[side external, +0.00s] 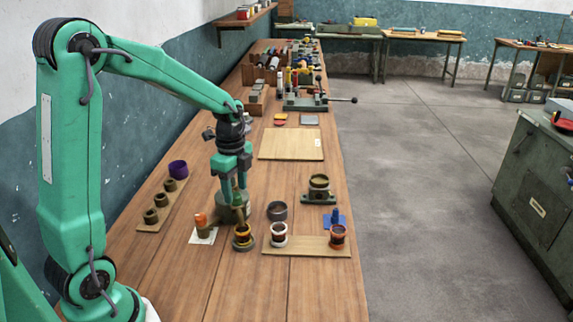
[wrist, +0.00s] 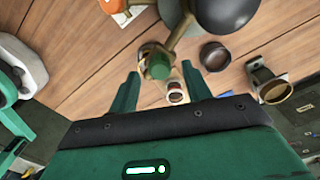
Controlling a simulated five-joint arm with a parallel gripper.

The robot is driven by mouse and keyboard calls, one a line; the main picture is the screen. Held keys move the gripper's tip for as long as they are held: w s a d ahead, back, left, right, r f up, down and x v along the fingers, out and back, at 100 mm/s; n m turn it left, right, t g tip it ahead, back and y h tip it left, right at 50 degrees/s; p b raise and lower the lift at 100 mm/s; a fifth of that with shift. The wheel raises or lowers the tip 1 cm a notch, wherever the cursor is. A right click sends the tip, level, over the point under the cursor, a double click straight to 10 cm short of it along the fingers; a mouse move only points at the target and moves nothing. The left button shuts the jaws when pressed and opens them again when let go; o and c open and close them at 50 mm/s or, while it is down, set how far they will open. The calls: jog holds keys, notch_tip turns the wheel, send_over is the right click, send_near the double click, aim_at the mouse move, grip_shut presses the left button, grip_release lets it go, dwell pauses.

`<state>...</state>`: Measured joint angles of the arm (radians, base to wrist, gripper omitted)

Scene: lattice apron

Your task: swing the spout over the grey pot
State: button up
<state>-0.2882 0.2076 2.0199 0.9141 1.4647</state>
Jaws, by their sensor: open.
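The grey pot (side external: 277,211) stands on the bench to the right of a dark round body (side external: 230,213); it also shows in the wrist view (wrist: 214,55). A brass spout (wrist: 178,33) runs from near the dark body to a green end (wrist: 159,67). The green end lies over or close by a yellow-banded pot (side external: 243,238), apart from the grey pot. My gripper (side external: 234,182) points down at the spout. In the wrist view its open fingers (wrist: 160,69) stand on either side of the green end. Whether they touch it I cannot tell.
A white-banded pot (side external: 279,235) and a red pot (side external: 337,238) stand close by at right. A ring stand (side external: 318,190) is beyond them. An orange-topped piece (side external: 201,221) on white paper is at left. A bare board (side external: 291,145) lies farther back.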

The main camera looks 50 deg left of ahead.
jog(key=shift+f, duration=0.65)
jog(key=shift+c, duration=0.5)
grip_shut()
jog(key=shift+w+d, duration=0.1)
jog(key=shift+w, duration=0.05)
jog(key=w+a+n, duration=0.2)
jog(key=w+n, duration=0.7)
jog(key=n, duration=0.4)
jog(key=shift+w+n, duration=0.2)
jog(key=shift+n, duration=0.1)
jog(key=shift+a, duration=0.1)
